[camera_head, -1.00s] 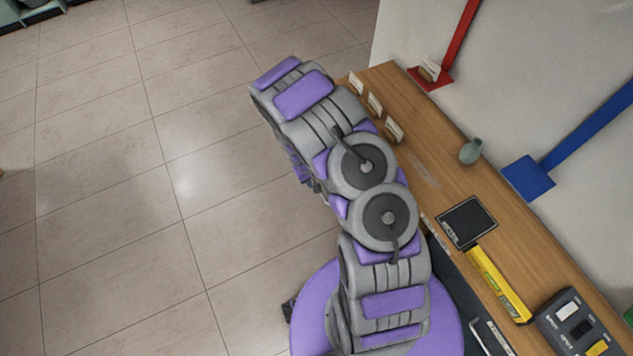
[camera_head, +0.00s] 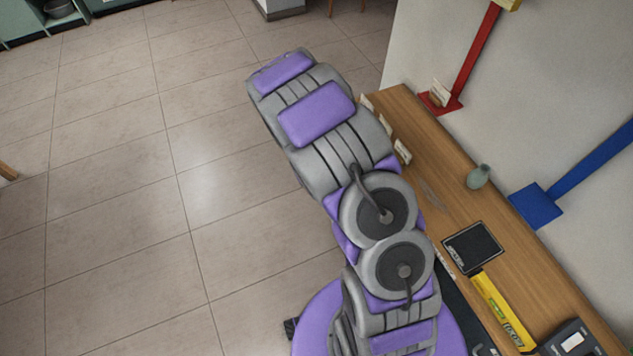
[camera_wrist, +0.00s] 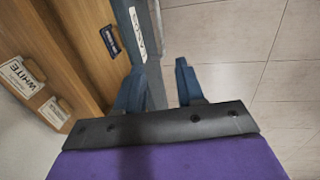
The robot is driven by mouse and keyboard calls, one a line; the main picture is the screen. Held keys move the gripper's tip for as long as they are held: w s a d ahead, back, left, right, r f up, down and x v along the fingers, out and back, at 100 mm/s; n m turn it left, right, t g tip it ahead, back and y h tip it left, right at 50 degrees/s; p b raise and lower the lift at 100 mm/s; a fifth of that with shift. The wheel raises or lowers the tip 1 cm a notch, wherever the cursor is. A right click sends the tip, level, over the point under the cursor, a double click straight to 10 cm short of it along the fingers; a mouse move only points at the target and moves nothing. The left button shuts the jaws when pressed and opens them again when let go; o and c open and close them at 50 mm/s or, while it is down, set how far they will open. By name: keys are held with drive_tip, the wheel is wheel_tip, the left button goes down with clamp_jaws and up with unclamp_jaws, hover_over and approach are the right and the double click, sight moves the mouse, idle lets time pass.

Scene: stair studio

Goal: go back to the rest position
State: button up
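In the head view my grey and purple arm is bent in the middle, over the floor beside the wooden counter (camera_head: 452,190). My gripper is hidden behind the arm there. In the wrist view my gripper (camera_wrist: 161,70) shows two dark blue fingers with a gap between them. It is open, and no object shows between the fingertips. The floor and a grey-blue strip along the counter lie beyond them.
The counter holds a grey-green vase (camera_head: 479,176), a black square pad (camera_head: 473,247), a yellow level (camera_head: 502,310) and a switch box (camera_head: 570,341). A card reading WHITE (camera_wrist: 20,78) shows close by in the wrist view. Tiled floor (camera_head: 110,200) on the left is clear.

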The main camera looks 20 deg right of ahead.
idle(0.3)
drive_tip(key=s+r+m, duration=0.1)
drive_tip(key=s+r, duration=0.4)
drive_tip(key=r, duration=0.4)
drive_tip(key=s+r, duration=0.5)
drive_tip(key=r, duration=0.4)
drive_tip(key=s+a+r, duration=0.1)
drive_tip(key=s+r, duration=0.2)
drive_tip(key=s, duration=0.4)
drive_tip(key=s+a+r+g+y, duration=0.1)
drive_tip(key=s+a+r, duration=0.1)
drive_tip(key=s+r, duration=0.2)
drive_tip(key=s+a+r+g+y+b, duration=0.1)
drive_tip(key=s+r, duration=0.3)
drive_tip(key=s, duration=0.6)
drive_tip(key=shift+s+a, duration=0.35)
drive_tip(key=shift+a, duration=0.1)
